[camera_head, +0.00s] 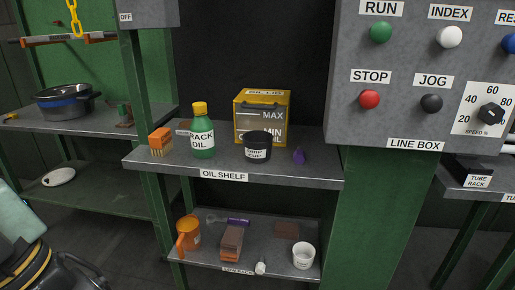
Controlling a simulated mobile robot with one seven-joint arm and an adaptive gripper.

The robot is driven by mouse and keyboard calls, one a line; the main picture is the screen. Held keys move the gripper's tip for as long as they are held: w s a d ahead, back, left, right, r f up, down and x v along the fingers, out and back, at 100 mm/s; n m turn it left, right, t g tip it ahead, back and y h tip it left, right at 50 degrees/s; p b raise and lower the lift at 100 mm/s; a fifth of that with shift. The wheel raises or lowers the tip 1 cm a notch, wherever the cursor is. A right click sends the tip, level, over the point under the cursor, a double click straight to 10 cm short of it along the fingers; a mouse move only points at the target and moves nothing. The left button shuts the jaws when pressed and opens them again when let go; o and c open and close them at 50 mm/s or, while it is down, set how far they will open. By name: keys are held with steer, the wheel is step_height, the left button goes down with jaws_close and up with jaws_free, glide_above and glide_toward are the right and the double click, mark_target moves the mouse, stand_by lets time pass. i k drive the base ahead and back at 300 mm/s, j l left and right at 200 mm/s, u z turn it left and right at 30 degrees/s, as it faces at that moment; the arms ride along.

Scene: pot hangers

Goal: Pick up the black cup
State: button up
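The black cup (257,141) stands upright on the oil shelf (285,178), with a white label that seems to read "DRIP CUP". It is in front of the yellow oil box and to the right of the green bottle. My gripper (85,272) seems to be the dark curved parts at the lower left, partly cut off by the picture edge. It is well to the left of the cup and lower in the picture, apart from it. Its fingertips do not show clearly, so I cannot tell whether it is open or shut.
A green post (150,150) stands left of the shelf. The control box (420,110) overhangs at the right. A lower rack holds an orange mug (188,234) and a white cup (303,256).

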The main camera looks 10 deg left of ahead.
mark_target(256, 144)
steer(key=i+j, duration=0.1)
steer(key=j, duration=0.3)
steer(key=i+j, duration=0.15)
steer(key=j, duration=0.25)
steer(key=i+j, duration=0.1)
steer(key=j, duration=0.3)
steer(key=i+j+z, duration=0.1)
steer(key=j+z, duration=0.15)
steer(key=z, duration=0.25)
steer(key=j+z, duration=0.25)
steer(key=z, duration=0.9)
